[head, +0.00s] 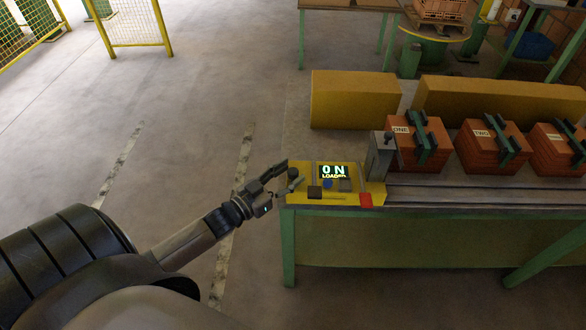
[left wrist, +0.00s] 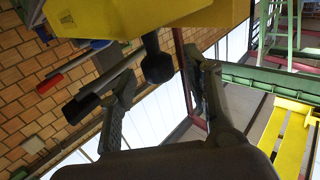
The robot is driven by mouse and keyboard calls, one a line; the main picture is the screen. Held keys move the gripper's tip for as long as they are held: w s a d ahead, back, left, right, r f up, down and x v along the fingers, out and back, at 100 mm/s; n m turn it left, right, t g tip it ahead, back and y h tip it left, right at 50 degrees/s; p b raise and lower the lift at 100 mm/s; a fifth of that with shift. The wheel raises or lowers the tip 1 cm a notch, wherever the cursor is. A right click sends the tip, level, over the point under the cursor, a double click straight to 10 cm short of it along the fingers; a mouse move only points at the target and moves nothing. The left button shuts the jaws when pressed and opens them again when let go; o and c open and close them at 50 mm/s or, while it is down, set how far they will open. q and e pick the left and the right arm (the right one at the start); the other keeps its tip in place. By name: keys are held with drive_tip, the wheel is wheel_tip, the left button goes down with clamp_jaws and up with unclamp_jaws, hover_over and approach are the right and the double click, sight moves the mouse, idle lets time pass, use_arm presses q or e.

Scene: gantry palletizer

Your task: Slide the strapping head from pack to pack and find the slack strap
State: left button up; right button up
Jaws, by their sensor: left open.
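Three brick-red packs, ONE (head: 400,150), TWO (head: 480,152) and a third (head: 548,155) with an unreadable label, stand in a row on the bench, each with green strap pieces. The grey strapping head (head: 380,155) stands at the left end of the rail (head: 470,192), just left of pack ONE. A yellow panel (head: 300,197) has a display (head: 333,172) reading "0 N" above a small, hard-to-read word. My left gripper (head: 278,178) is open at the panel's left edge. In the left wrist view a dark knob (left wrist: 157,62) under the panel shows between its fingers; contact is unclear.
Yellow blocks (head: 355,98) stand behind the packs. A red square (head: 366,200) and small buttons are on the panel. The bench has green legs (head: 288,245). The floor to the left is clear up to a yellow mesh fence (head: 137,42).

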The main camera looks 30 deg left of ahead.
use_arm(q)
drive_tip(key=shift+x, duration=0.9)
clamp_jaws()
